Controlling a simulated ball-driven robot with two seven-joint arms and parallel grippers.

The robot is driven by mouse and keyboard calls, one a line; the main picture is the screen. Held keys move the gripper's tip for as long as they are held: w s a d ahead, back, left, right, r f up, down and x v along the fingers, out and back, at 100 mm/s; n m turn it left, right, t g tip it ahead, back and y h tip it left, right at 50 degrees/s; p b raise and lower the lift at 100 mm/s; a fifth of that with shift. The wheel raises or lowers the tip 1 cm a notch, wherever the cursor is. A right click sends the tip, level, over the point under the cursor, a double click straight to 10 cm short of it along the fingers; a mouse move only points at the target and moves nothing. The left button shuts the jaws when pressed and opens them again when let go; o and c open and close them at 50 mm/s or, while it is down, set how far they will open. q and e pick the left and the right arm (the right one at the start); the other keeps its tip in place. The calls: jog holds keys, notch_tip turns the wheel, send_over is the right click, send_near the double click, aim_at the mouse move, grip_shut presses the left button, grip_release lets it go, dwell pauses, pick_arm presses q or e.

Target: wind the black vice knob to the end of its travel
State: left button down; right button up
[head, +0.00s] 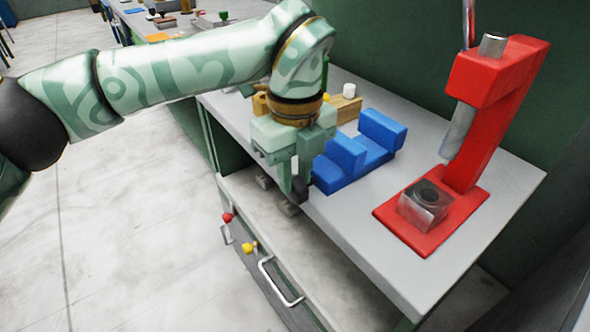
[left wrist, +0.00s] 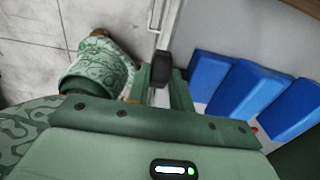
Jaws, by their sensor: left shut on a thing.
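The blue vice (head: 345,160) sits on the grey bench top, and its blue blocks (left wrist: 245,90) fill the right side of the left wrist view. The black vice knob (head: 299,189) is at the vice's front left end, by the bench edge. My left gripper (head: 294,180) points down from above, shut on the knob with a finger on each side. In the left wrist view the knob (left wrist: 162,69) shows dark between the green fingers. The knob's screw is hidden. My right gripper is in neither view.
A red press (head: 470,140) stands on the bench to the right, with a grey metal block (head: 425,205) on its base. A wooden block with a white piece (head: 348,92) is behind the vice. Drawers with a metal handle (head: 278,280) are below the bench edge.

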pick_arm(q)
jog(key=shift+r+p, duration=0.2)
jog(key=shift+p, duration=0.2)
jog(key=t+y+p, duration=0.1)
jog(key=p, duration=0.1)
jog(key=s+t+y+p, duration=0.1)
jog(key=p, duration=0.2)
jog(key=shift+d+r+t, duration=0.15)
jog(key=shift+d+t, duration=0.2)
jog(key=shift+t, duration=0.05)
jog(key=shift+s+d+f+t+y+p, duration=0.1)
jog(key=shift+f+t+y+p, duration=0.1)
jog(key=shift+t+y+p, duration=0.3)
jog(key=shift+s+d+f+t+y+p, duration=0.15)
jog(key=shift+f+t+y+p, duration=0.3)
jog(key=shift+t+p, duration=0.35)
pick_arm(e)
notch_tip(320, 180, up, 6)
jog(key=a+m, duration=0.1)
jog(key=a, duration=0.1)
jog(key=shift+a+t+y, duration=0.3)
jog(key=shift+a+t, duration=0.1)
pick_arm(q)
jog(key=c, duration=1.2)
grip_release()
jog(key=shift+c, duration=0.2)
